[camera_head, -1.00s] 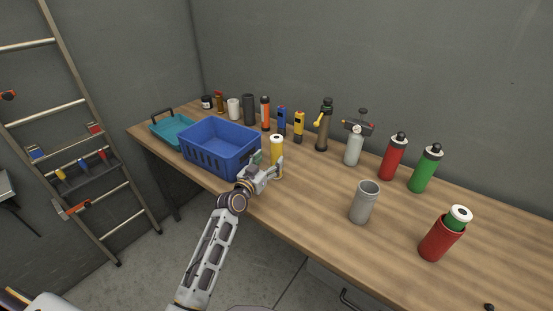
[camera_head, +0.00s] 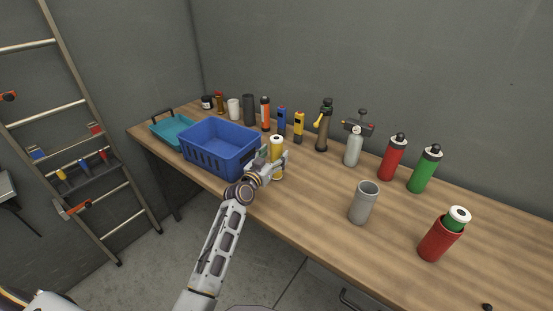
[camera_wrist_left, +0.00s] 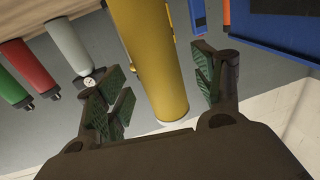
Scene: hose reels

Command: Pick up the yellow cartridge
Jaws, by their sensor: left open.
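The yellow cartridge (camera_head: 278,146) has a white top and stands upright on the wooden workbench, just right of the blue crate. My left gripper (camera_head: 272,162) is at the cartridge, its fingers reaching to either side. In the left wrist view the yellow cartridge (camera_wrist_left: 157,60) lies between the two open green-padded fingers of the left gripper (camera_wrist_left: 160,90). Gaps show on both sides, so the fingers are not closed on it. The gripper hides part of the cartridge's lower side in the head view. My right gripper is not in view.
The blue crate (camera_head: 196,158) stands close on the left, with a teal tray (camera_head: 161,136) beyond. Several bottles line the back. A grey cup (camera_head: 363,203) and a red holder with a green cartridge (camera_head: 436,240) stand right. Bench between is clear.

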